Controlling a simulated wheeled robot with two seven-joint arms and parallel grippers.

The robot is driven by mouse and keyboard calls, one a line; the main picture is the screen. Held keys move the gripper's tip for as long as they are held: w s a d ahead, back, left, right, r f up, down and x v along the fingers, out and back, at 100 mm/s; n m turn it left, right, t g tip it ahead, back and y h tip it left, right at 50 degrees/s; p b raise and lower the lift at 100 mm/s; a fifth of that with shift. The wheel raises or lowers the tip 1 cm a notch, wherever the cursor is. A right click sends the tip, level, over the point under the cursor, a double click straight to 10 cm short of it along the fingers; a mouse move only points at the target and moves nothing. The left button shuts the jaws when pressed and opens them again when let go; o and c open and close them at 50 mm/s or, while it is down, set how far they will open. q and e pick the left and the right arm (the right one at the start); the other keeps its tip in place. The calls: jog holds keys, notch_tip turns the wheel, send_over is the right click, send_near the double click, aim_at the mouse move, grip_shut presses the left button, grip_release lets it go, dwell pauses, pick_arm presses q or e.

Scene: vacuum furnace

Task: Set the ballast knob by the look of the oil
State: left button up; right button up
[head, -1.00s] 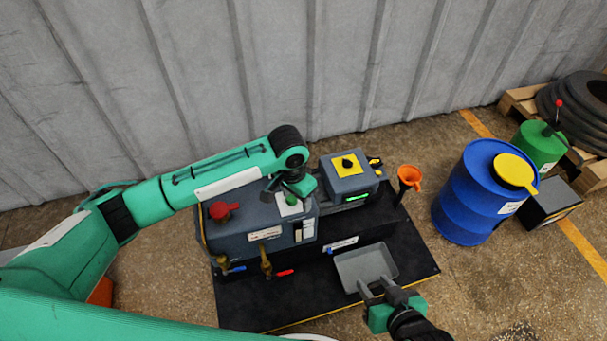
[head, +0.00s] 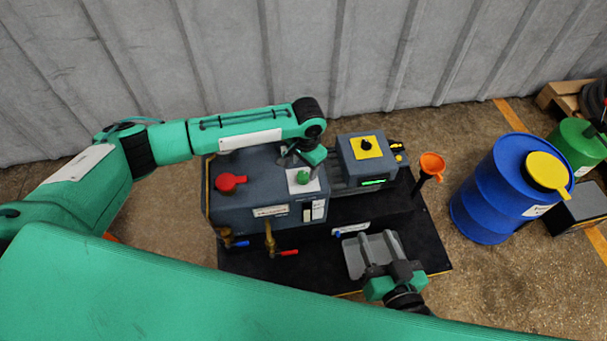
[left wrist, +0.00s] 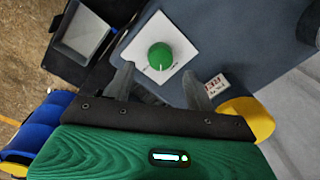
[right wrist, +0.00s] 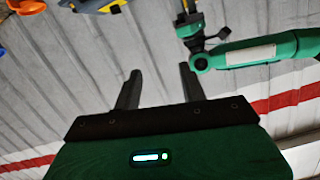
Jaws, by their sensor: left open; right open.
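The pump (head: 250,199) is a grey-blue box on a black base. The green ballast knob (head: 304,176) sits on a white plate on its top; in the left wrist view the knob (left wrist: 160,57) shows a pale pointer line, and the plate's markings are too small to read. The oil sight window (head: 313,211) is on the pump's front; its oil colour cannot be told. My left gripper (head: 294,158) is just above and behind the knob, its open fingers (left wrist: 158,82) apart from it. My right gripper (head: 378,256) is open and empty over the grey tray; its wrist view (right wrist: 158,85) shows the wall.
A red cap (head: 230,183) is on the pump's top left, brass valves (head: 269,240) at its front. A control box with a black knob on yellow (head: 367,144), an orange funnel (head: 432,164), a grey tray (head: 355,262) and a blue drum (head: 500,190) stand rightward.

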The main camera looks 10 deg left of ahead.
aim_at(303, 176)
pick_arm(q)
notch_tip(303, 176, down, 5)
jog(key=shift+a+r+b, duration=0.1)
jog(key=shift+r+b, duration=0.1)
jog(key=shift+b, duration=0.3)
pick_arm(e)
notch_tip(303, 176, up, 6)
jog(key=w+d+t, duration=0.1)
jog(key=w+t, duration=0.1)
jog(key=t, duration=0.1)
jog(key=shift+w+d+t+y, duration=0.3)
jog(key=shift+w+t, duration=0.1)
pick_arm(q)
jog(key=c, duration=1)
